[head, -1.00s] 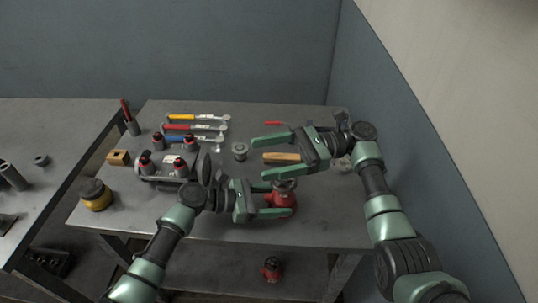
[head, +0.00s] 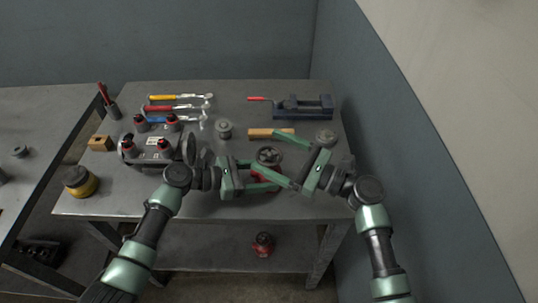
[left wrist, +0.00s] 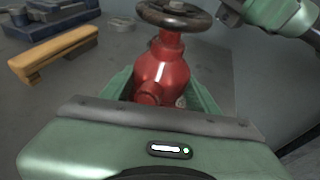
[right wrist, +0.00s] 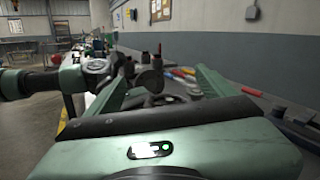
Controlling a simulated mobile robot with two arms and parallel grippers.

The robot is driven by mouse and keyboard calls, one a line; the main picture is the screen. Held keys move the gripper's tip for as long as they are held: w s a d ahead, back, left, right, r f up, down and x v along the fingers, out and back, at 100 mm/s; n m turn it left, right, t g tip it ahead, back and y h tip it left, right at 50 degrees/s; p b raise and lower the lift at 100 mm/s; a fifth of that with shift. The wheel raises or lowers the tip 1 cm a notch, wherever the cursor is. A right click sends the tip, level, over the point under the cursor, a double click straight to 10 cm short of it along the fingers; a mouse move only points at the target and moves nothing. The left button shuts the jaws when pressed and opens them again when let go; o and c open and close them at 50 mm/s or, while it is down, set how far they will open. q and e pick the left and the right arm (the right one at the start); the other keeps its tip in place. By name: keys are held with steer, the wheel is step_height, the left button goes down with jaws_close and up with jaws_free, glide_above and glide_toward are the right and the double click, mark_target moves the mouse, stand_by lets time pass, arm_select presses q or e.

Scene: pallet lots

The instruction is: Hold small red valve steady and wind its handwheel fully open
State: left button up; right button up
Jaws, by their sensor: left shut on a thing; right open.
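The small red valve (head: 268,174) stands on the workbench near its front edge, mostly hidden by my grippers. Its dark round handwheel (head: 268,155) is on top. In the left wrist view the red body (left wrist: 163,74) is upright between my left fingers, with the handwheel (left wrist: 174,14) above them. My left gripper (head: 268,181) is shut on the body from the left. My right gripper (head: 266,152) is open, its fingers pointing left on either side of the handwheel; I cannot tell whether they touch it. Part of it shows at the left wrist view's top right (left wrist: 283,14).
Behind lie a wooden-handled tool (head: 271,133), a grey round part (head: 224,129) and a blue-grey vise (head: 303,107). A rack with red-topped pieces (head: 150,155) stands left. Another red valve (head: 263,245) is below the bench. A wall closes the right side.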

mark_target(259, 150)
steer(key=s+d+f+m+t+h, duration=0.35)
steer(key=s+d+m, duration=0.2)
steer(key=d, duration=0.25)
steer(key=shift+n+g, duration=0.35)
steer(key=shift+n, duration=0.1)
steer(key=x, duration=1.1)
steer(key=shift+w+a, duration=0.1)
steer(key=shift+a, duration=0.35)
steer(key=shift+f, duration=0.1)
steer(key=c, duration=1.4)
steer(key=shift+o, duration=0.2)
steer(key=shift+y, duration=0.25)
